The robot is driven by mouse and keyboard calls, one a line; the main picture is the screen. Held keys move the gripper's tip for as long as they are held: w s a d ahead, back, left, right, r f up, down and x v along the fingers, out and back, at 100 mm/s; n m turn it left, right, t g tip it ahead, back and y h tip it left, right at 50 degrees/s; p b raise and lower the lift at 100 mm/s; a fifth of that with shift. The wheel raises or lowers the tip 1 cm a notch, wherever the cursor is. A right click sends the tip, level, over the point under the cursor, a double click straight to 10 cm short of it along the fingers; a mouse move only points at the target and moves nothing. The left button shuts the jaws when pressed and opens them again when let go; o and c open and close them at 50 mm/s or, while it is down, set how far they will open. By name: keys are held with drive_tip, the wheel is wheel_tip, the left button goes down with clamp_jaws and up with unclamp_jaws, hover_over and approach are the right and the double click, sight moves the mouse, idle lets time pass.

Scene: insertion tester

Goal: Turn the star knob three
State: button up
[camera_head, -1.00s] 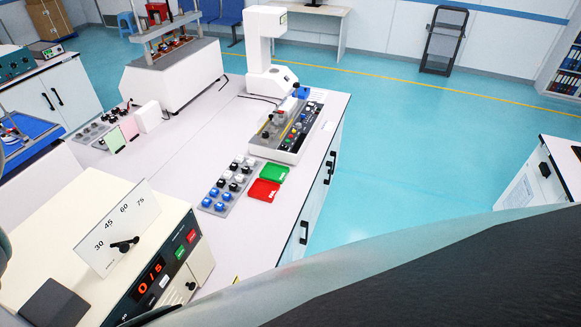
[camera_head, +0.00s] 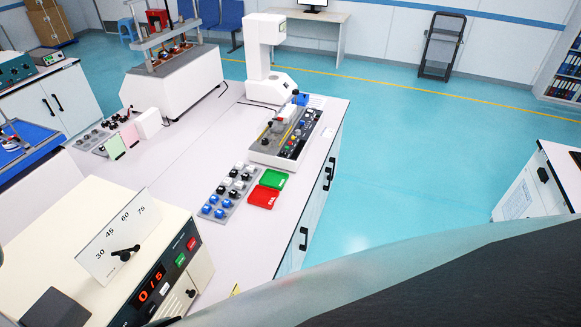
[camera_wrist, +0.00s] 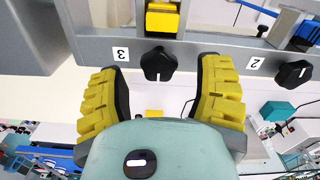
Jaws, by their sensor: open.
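In the wrist view, a black star knob (camera_wrist: 158,64) sits on the grey bar (camera_wrist: 205,56), beside the label "3" (camera_wrist: 121,54). My gripper (camera_wrist: 164,68) is open, with one yellow-padded finger on each side of this knob. The knob appears between the fingertips, with a gap on both sides; how deep it lies between them is hard to tell. A second star knob (camera_wrist: 294,74), beside the label "2" (camera_wrist: 255,63), is to the right, outside the fingers. My gripper is not in the head view.
A yellow block (camera_wrist: 162,18) sits above knob 3 in the wrist view, and a blue block (camera_wrist: 306,33) sits at the right. The head view shows a white bench (camera_head: 180,160) with a control panel (camera_head: 287,135), a switch tray (camera_head: 228,190) and a timer box (camera_head: 150,285).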

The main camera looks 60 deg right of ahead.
drive_tip(key=shift+f, duration=0.3)
drive_tip(key=shift+o, duration=0.4)
drive_tip(key=shift+f, duration=0.1)
clamp_jaws()
